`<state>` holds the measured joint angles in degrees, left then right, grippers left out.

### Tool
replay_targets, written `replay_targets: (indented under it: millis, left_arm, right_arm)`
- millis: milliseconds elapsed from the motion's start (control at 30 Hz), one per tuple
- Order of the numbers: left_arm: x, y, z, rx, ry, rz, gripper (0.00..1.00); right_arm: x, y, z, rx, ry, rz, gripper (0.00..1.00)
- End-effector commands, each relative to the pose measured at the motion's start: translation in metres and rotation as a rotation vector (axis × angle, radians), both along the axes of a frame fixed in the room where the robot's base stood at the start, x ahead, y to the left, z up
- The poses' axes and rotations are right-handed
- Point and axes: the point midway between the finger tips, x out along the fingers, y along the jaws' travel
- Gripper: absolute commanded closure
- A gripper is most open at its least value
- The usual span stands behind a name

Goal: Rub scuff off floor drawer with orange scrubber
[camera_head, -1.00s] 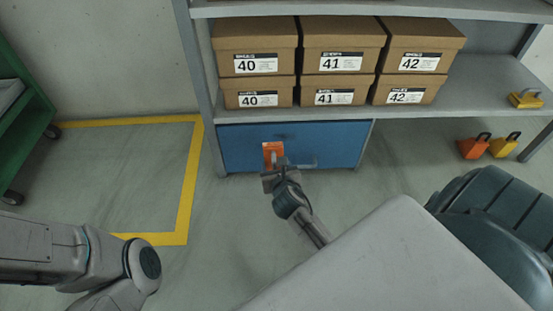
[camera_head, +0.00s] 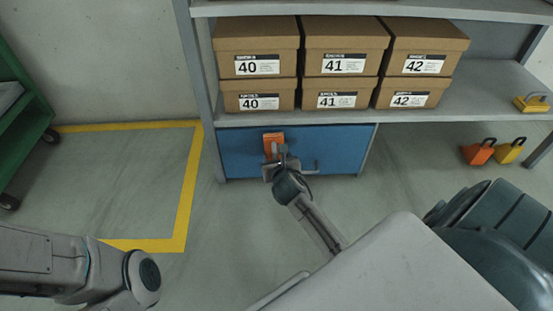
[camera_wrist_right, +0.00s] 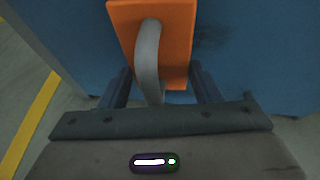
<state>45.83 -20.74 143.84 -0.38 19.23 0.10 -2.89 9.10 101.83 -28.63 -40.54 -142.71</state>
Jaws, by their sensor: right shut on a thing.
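The orange scrubber (camera_head: 272,143) is up against or very close to the front of the blue floor drawer (camera_head: 345,148), left of its middle. My right gripper (camera_head: 281,163) is shut on the scrubber's grey handle (camera_wrist_right: 148,55). In the right wrist view the orange block (camera_wrist_right: 181,40) lies flat toward the blue face, and I cannot tell whether it touches. A dark scuff (camera_wrist_right: 211,33) shows on the blue face just right of the block; the block may hide part of it. My left arm is at the lower left, with its gripper out of view.
Shoe boxes (camera_head: 257,58) fill the shelf (camera_head: 400,116) above the drawer. An orange padlock-shaped thing (camera_head: 478,153) and a yellow one (camera_head: 509,151) stand on the floor at right. Yellow tape (camera_head: 187,190) marks the floor at left.

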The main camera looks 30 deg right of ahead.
Motion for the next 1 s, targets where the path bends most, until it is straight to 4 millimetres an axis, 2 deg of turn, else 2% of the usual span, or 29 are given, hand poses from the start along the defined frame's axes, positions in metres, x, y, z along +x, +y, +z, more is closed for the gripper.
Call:
replay_targets:
  millis: [1000]
  left_arm:
    - [0.0, 0.0, 0.009, 0.0, 0.0, 0.0, 0.64]
  right_arm:
    - [0.013, -0.008, 0.001, 0.001, -0.001, 0.001, 0.61]
